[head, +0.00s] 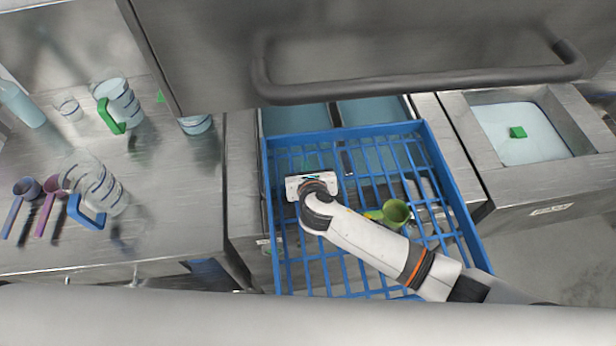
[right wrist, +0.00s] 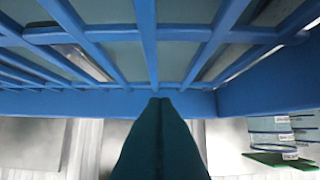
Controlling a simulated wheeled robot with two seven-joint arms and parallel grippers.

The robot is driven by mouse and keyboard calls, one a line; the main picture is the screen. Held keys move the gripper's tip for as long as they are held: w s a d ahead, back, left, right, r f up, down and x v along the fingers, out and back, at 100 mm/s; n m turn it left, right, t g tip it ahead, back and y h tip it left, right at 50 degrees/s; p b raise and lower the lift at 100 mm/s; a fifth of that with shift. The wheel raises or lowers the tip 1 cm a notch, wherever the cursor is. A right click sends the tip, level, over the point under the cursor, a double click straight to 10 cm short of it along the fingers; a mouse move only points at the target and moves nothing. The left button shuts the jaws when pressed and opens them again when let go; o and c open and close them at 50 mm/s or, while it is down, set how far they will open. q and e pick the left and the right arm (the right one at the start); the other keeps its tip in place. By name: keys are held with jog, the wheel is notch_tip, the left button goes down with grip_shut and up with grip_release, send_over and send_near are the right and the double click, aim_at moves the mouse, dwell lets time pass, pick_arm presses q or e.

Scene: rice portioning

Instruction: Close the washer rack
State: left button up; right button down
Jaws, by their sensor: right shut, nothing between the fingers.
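The blue washer rack (head: 345,133) is pulled out in front of the washer, below its raised grey door. My right arm reaches across the rack from the lower right in the head view. My right gripper (head: 311,176) is over the left far part of the rack. In the right wrist view the shut, empty fingers (right wrist: 158,102) point toward the rack's blue wall (right wrist: 190,103) and grid; I cannot tell whether they touch it. A green scoop (head: 395,213) lies in the rack. My left gripper is not in view.
The raised door has a dark handle bar (head: 420,88). On the left counter stand a green-handled jug (head: 119,100), a blue-handled jug (head: 97,187), and purple and blue scoops (head: 50,187). A sink (head: 575,118) of pale contents with a green piece is right.

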aim_at(301, 143)
jog(key=b+x, duration=0.4)
jog(key=x, duration=0.1)
jog(key=shift+w+f, duration=0.15)
jog(key=shift+f, duration=0.25)
jog(key=w, duration=0.1)
jog(key=b, duration=0.1)
jog(key=w+b, duration=0.1)
jog(key=shift+w+a+r, duration=0.3)
jog(key=shift+w+b, duration=0.3)
jog(key=shift+w+r, duration=0.1)
jog(key=shift+w, duration=0.15)
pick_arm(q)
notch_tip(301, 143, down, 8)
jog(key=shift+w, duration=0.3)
pick_arm(e)
jog(key=shift+s+r, duration=0.1)
